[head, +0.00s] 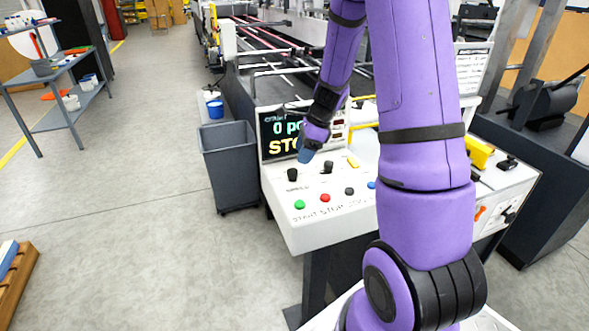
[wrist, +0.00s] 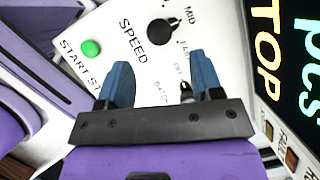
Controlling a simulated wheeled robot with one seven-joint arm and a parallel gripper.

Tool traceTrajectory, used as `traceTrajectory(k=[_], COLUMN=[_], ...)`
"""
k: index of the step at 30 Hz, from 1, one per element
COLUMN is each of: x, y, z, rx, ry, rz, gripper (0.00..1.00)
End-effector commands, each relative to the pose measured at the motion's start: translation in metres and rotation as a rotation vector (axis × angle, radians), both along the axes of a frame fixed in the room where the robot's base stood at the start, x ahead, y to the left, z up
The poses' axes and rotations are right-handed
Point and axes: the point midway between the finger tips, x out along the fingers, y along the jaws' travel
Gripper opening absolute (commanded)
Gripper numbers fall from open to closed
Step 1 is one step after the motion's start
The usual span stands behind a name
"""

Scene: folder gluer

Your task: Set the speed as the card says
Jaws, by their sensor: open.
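The black speed knob (wrist: 161,32) sits on the white control panel (head: 290,226), beside the printed words SPEED and MID. Another label is partly hidden by a finger. A pale mark shows on the knob's MID side, but its exact setting is hard to tell. The knob also shows in the head view (head: 292,174). My gripper (wrist: 158,65) is open and empty, its blue fingers apart over the panel, with the knob beyond the fingertips. In the head view my gripper (head: 305,155) hangs above the panel near the screen. I cannot make out a readable speed card.
A green button (head: 299,204) and red button (head: 325,197) line the panel's front. A second black control (head: 328,167) stands right of the knob. The lit screen (head: 285,130) rises behind, showing STOP in part. A grey bin (head: 230,165) stands left; my arm hides the panel's middle.

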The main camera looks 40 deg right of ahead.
Motion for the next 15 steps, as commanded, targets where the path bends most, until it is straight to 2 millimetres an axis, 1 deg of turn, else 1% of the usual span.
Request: traceTrajectory(k=[1, 6, 9, 15], x=[0.001, 0.007, 0.009, 0.012], y=[0.003, 0.013, 0.017, 0.022], z=[-0.010, -0.036, -0.048, -0.060], rx=[0.003, 0.002, 0.002, 0.000], ry=[0.004, 0.003, 0.003, 0.001], rz=[-0.001, -0.001, 0.000, 0.000], gripper=[0.60, 0.60, 0.60, 0.60])
